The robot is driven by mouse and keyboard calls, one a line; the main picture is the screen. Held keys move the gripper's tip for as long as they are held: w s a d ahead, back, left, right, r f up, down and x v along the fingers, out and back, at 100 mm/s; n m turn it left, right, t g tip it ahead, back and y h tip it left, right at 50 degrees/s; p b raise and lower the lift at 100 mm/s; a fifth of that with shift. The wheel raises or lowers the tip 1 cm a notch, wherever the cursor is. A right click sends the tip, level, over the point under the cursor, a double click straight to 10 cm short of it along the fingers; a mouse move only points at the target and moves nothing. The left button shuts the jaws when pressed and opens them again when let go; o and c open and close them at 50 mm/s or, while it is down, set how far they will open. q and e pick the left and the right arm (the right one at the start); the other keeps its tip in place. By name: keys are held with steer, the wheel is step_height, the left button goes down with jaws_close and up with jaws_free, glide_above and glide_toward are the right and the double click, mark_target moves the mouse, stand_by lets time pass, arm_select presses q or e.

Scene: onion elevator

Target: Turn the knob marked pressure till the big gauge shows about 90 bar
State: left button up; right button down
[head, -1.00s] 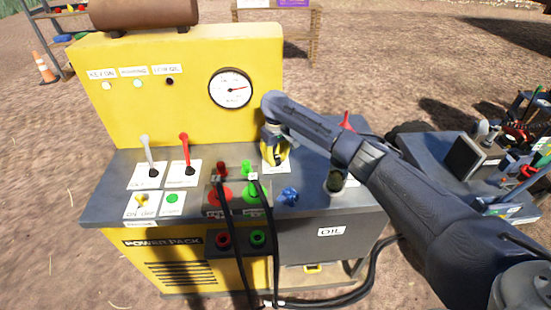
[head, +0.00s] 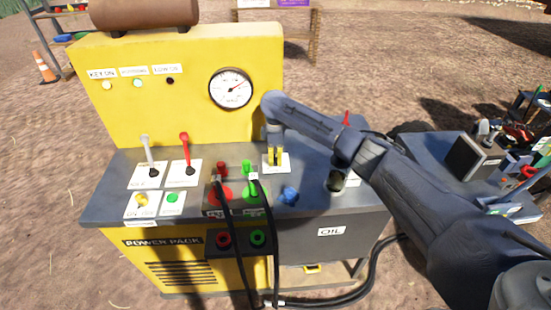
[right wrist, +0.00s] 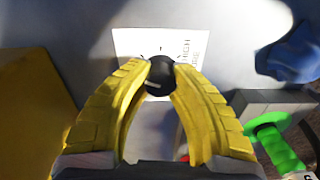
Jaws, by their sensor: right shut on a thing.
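The pressure knob (right wrist: 160,76) is a small black knob on a white labelled plate (right wrist: 127,48) in the right wrist view. My right gripper (right wrist: 161,75) is shut on the knob, its yellow fingers on either side. In the head view the right gripper (head: 275,160) comes down onto the plate and hides the knob. My left gripper is not in view.
Left of the gripper stand green and red hose couplings (head: 247,168) with black hoses. A blue knob (head: 288,195) sits in front to the right. Grey and red levers (head: 185,150) stand at the left of the deck. A side table (head: 470,165) is at the right.

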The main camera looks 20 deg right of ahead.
mark_target(276, 157)
steer(key=n, duration=0.4)
steer(key=shift+a+n, duration=0.1)
steer(key=shift+n, duration=0.2)
steer(key=n, duration=0.5)
steer(key=shift+s, duration=0.1)
steer(key=n, duration=0.9)
steer(key=shift+s+f, duration=0.1)
steer(key=shift+n, duration=0.3)
steer(key=c, duration=1)
jaws_free()
steer(key=shift+c, duration=0.2)
step_height(276, 157, up, 12)
